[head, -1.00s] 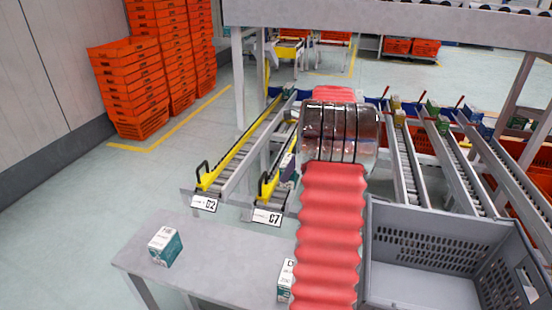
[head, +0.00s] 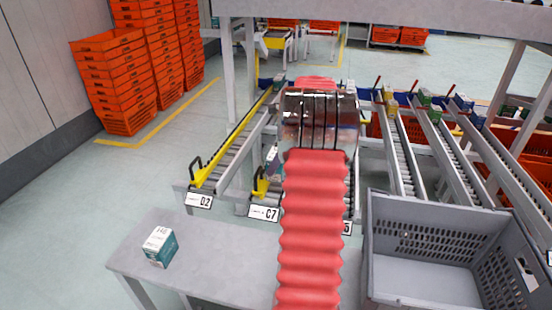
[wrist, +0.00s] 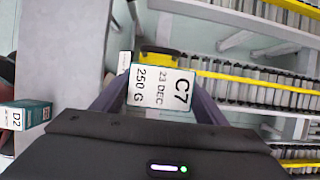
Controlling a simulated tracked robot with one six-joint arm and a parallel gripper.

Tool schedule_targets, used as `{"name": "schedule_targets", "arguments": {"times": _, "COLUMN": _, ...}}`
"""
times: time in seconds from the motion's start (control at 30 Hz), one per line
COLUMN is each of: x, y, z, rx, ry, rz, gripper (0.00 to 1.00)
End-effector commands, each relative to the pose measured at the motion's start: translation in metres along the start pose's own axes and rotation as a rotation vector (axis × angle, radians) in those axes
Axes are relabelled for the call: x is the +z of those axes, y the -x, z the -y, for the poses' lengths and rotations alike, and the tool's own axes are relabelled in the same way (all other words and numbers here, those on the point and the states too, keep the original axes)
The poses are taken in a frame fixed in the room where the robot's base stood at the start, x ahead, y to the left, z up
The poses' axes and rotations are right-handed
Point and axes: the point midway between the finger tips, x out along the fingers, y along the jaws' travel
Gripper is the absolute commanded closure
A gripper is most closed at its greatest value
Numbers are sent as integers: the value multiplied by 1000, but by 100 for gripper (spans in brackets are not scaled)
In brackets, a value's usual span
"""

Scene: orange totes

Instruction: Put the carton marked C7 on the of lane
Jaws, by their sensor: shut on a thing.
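My gripper (wrist: 160,100) is shut on the carton marked C7 (wrist: 161,88), with a dark finger at each side. Its white face reads C7, 23 DEC, 250 G in the wrist view. In the head view a sliver of the carton (head: 272,160) shows left of my red-sleeved arm, which hides the gripper. The lane signed C7 (head: 264,213) has a yellow end stop (head: 262,186), partly behind the arm. In the wrist view the yellow stop (wrist: 160,51) lies just beyond the carton, with rollers to its right. The carton is apparently above the lane's near end.
The D2 lane (head: 199,200) runs to the left. A carton (head: 160,247) stands on the grey table (head: 205,260); the wrist view shows a D2 carton (wrist: 25,115). An empty grey crate (head: 420,270) is at right. Orange totes (head: 115,85) are stacked at left.

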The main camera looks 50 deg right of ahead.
Motion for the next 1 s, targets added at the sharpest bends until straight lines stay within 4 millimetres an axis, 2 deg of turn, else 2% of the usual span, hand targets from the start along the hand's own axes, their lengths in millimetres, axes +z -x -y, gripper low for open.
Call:
{"name": "schedule_targets", "arguments": {"times": 0.6, "x": -21, "y": -48, "z": 0, "rx": 0, "ry": -3, "rz": 1, "gripper": 63}}
{"name": "schedule_targets", "arguments": {"times": 1.0, "x": -27, "y": -60, "z": 0, "rx": -2, "ry": -3, "rz": 0, "gripper": 63}}
